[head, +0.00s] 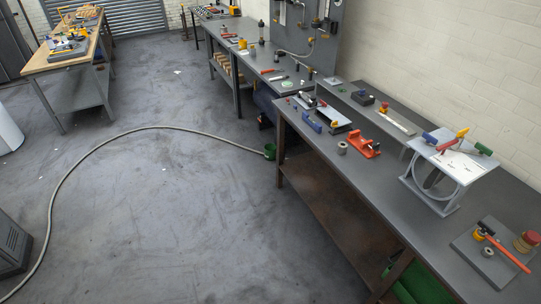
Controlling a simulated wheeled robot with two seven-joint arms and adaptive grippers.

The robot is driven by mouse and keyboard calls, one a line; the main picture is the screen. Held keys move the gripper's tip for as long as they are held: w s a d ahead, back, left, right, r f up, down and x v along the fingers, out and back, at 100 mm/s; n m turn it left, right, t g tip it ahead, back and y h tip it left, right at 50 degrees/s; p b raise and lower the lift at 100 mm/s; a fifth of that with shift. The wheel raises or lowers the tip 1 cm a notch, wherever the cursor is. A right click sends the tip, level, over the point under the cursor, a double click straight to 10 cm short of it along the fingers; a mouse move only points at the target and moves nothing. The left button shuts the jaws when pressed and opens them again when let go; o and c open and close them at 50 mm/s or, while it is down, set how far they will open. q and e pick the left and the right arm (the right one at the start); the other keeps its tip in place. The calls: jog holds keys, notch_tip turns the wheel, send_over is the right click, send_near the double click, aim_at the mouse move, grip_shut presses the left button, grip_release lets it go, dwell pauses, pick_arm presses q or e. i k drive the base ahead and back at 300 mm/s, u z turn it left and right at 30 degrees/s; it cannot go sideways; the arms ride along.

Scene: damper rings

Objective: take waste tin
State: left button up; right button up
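No thing in the head view is clearly marked as the waste tin. A small green round container (270,151) is on the floor by the leg of the near workbench, at the end of a hose; I cannot tell if it is the tin. A small round reddish and tan object (527,241) stands on a grey plate at the lower right; it is too small to identify. Neither of my grippers is in view.
The near grey workbench (373,188) runs along the right wall, carrying a red fixture (365,145) and a white-topped stand (456,163). A long hose (75,175) curves over the open floor. A wooden-topped bench (38,62) is at the far left.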

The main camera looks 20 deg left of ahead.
aim_at(270, 152)
jog(key=u, duration=0.9)
jog(key=i, duration=1.6)
jog(key=u, duration=1.05)
jog(key=i, duration=2)
jog(key=z, duration=0.65)
jog(key=i, duration=1.7)
jog(key=z, duration=1.25)
jog(key=i, duration=0.45)
jog(key=z, duration=0.2)
